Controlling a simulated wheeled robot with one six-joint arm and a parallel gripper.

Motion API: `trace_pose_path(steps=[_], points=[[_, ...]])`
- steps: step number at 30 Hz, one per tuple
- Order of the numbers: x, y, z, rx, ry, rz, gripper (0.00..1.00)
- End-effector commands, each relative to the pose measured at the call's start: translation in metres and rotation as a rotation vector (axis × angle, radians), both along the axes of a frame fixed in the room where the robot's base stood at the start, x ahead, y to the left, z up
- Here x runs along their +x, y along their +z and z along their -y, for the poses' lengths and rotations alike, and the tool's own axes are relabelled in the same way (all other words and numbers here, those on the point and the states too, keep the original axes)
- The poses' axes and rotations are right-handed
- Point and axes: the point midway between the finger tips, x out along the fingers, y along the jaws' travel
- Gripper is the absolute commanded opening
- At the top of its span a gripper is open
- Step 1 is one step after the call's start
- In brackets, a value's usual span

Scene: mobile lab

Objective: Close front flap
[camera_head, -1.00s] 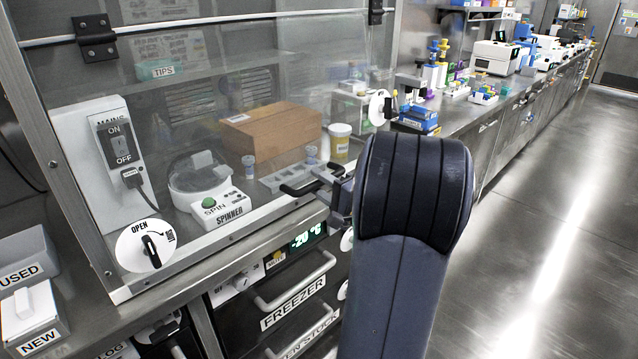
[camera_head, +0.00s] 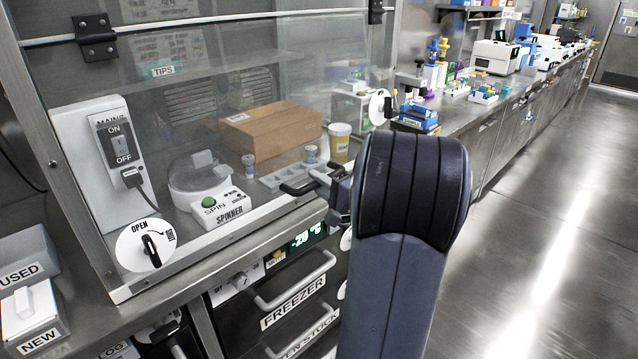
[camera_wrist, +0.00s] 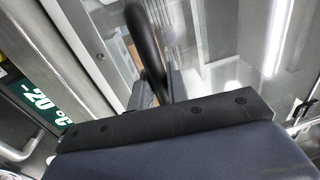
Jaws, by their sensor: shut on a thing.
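The front flap (camera_head: 330,75) is a clear panel that hangs from dark hinges (camera_head: 95,38) at its top. It is down over the front of the bench enclosure; I cannot tell whether it is fully flush. Its black handle (camera_head: 297,189) is at its lower edge, and the handle also shows in the wrist view (camera_wrist: 147,45). My gripper (camera_head: 338,192) is shut on the handle, its fingers mostly hidden behind my dark arm link. In the wrist view my gripper's fingers (camera_wrist: 152,94) are around the handle bar.
A white round OPEN label with a black latch (camera_head: 151,250) is at the lower left corner, and a similar white disc (camera_head: 379,107) is at the right. Behind the panel are a spinner (camera_head: 205,195) and a cardboard box (camera_head: 268,138). A freezer drawer (camera_head: 290,300) is below. The floor at right is clear.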

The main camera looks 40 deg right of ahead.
Motion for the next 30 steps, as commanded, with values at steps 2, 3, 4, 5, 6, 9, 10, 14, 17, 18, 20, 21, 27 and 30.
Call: trace_pose_path(steps=[2,3,4,5,6,9,10,14,17,18,20,21,27,30], points=[[0.000,0.000,0.000,0.000,0.000,0.000,0.00],[0.000,0.000,0.000,0.000,0.000,0.000,0.00],[0.000,0.000,0.000,0.000,0.000,0.000,0.00],[0.000,-0.001,0.000,0.000,0.000,0.000,0.00],[0.001,-0.002,0.000,0.000,0.000,0.002,0.00],[0.006,-0.006,0.000,-0.001,0.001,0.015,0.00],[0.008,-0.007,0.000,-0.002,0.001,0.021,0.00],[0.020,-0.011,-0.001,-0.002,0.000,0.055,0.00],[0.028,-0.011,-0.002,0.001,0.001,0.080,0.00],[0.031,-0.011,-0.002,0.003,0.001,0.089,0.00],[0.034,-0.010,-0.002,0.005,0.000,0.099,0.00],[0.036,-0.010,-0.003,0.006,0.000,0.104,0.00],[0.040,-0.007,-0.003,0.009,-0.001,0.115,0.00],[0.040,-0.006,-0.003,0.009,-0.001,0.115,0.00]])
